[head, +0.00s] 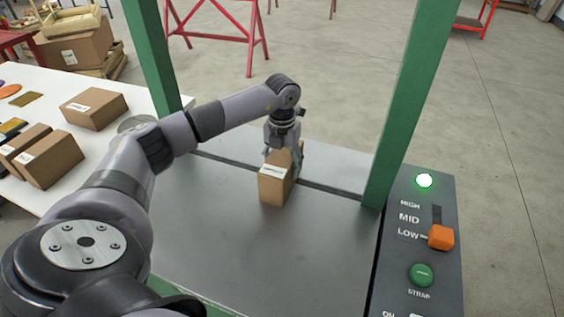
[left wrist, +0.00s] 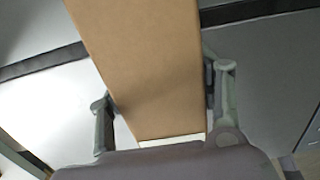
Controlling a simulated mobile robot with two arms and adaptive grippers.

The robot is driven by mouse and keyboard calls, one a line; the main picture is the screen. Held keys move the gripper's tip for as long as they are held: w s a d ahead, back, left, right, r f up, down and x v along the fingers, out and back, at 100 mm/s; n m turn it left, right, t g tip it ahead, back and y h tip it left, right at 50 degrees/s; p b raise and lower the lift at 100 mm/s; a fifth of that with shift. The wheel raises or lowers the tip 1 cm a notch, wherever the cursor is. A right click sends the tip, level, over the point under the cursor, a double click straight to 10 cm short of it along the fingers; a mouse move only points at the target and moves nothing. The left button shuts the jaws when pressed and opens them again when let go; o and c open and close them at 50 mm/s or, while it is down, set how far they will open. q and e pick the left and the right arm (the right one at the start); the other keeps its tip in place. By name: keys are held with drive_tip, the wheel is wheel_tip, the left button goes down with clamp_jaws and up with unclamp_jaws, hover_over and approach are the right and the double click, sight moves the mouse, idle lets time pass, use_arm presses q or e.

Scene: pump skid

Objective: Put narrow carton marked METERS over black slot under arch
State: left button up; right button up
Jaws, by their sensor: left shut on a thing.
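The narrow carton (head: 273,188) is brown with a white label on its near face; the print is too small to read for sure. My left gripper (head: 283,158) is shut on it from above, one finger on each side. In the left wrist view the carton (left wrist: 145,60) stands between the two fingers (left wrist: 160,100). The black slot (head: 335,191) runs across the grey metal table (head: 230,240) between the green arch posts (head: 410,110). The carton is at the slot and hides part of it. I cannot tell whether its base touches the table. My right gripper is out of view.
A control panel at right has an orange lever (head: 441,237) at LOW, a green STRAP button (head: 421,275) and a lit green lamp (head: 424,181). A white table (head: 60,90) at left holds several cartons (head: 94,108). The grey table's front is clear.

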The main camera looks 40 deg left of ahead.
use_arm(q)
drive_tip(key=o, duration=1.5)
drive_tip(key=shift+o, duration=0.2)
drive_tip(key=shift+r, duration=0.25)
wheel_tip(320, 180, up, 10)
drive_tip(key=shift+r+b, duration=0.25)
drive_tip(key=shift+b, duration=0.9)
drive_tip(key=shift+r, duration=0.6)
